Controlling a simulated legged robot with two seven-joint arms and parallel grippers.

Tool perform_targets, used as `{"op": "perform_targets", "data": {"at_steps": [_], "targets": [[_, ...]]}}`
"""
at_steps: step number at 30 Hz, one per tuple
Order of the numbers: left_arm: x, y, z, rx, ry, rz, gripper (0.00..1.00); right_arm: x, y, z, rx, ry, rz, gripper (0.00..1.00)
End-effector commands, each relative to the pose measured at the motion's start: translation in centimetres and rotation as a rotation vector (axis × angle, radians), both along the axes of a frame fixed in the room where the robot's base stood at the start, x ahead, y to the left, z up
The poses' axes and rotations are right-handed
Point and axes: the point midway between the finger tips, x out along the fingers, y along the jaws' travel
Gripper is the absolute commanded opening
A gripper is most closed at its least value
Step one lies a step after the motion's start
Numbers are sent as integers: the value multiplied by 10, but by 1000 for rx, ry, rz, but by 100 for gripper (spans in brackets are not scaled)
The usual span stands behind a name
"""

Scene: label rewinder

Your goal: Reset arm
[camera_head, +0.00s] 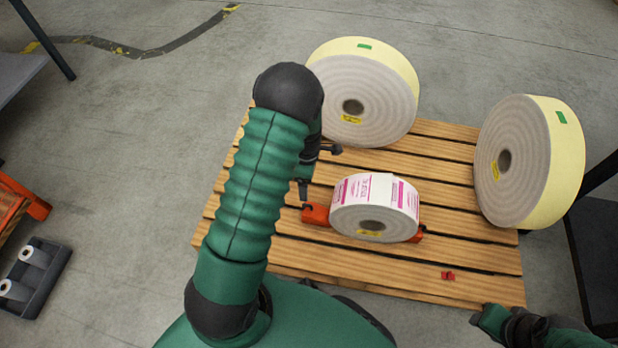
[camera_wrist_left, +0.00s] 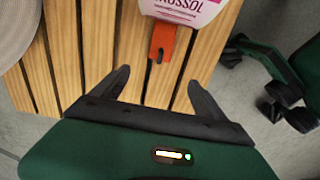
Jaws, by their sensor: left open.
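My left arm rises through the middle of the head view. Its gripper (camera_head: 305,188) hangs over the pallet, just left of the small printed label roll (camera_head: 375,205), partly hidden behind the arm. In the left wrist view, the two black fingers of the left gripper (camera_wrist_left: 162,94) are spread with nothing between them. An orange piece (camera_wrist_left: 162,45) lies beyond the fingertips, beside the printed roll (camera_wrist_left: 185,10). My right arm's end (camera_head: 490,319) shows at the pallet's lower right corner; its finger state is unclear.
The wooden pallet (camera_head: 440,270) also carries two large cream rolls (camera_head: 400,65) and (camera_head: 560,150). The printed roll sits on an orange holder (camera_head: 315,215). A small red piece (camera_head: 448,275) lies near the front edge. A dark tray (camera_head: 40,275) stands on the floor at left.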

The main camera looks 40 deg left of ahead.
Motion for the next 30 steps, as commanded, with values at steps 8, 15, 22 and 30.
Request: {"op": "perform_targets", "data": {"at_steps": [8,15,22,30], "targets": [[1,-8,10,1,-12,-76,83,0,0,0,0,0,0,36],[-20,-87,90,45,-97,-872,83,0,0,0,0,0,0,36],[-70,-149,141,162,-148,-1691,83,0,0,0,0,0,0,36],[-98,-169,215,238,-145,-2071,83,1,0,61,0,-2,0,36]]}}
